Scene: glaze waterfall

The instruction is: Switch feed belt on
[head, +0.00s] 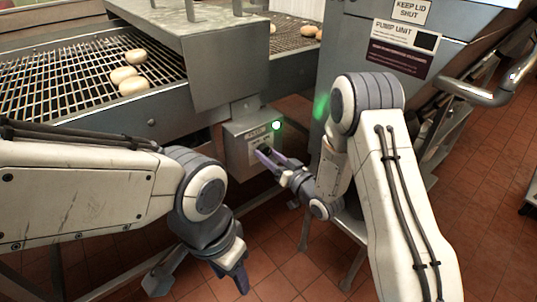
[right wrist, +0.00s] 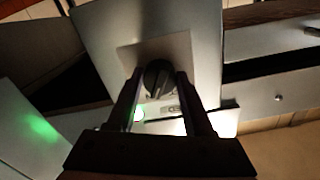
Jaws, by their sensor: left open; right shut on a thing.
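The grey switch box (head: 240,148) hangs under the conveyor in the head view, with a bright green lamp (head: 276,125) at its upper right corner. In the right wrist view, a dark rotary knob (right wrist: 158,80) stands out from a pale plate on the box. My right gripper (head: 263,155) is at the front of the box, shut on the knob, with one finger on each side. The knob is hidden in the head view. My left gripper (head: 242,281) is open and empty, low over the floor and away from the box.
The wire mesh belt (head: 60,85) carries several pale buns (head: 134,86) at the upper left, beside a metal hood (head: 215,70). The pump unit (head: 370,45) stands at the right, with a pipe handrail (head: 490,97). The red tile floor (head: 480,210) is open at the right.

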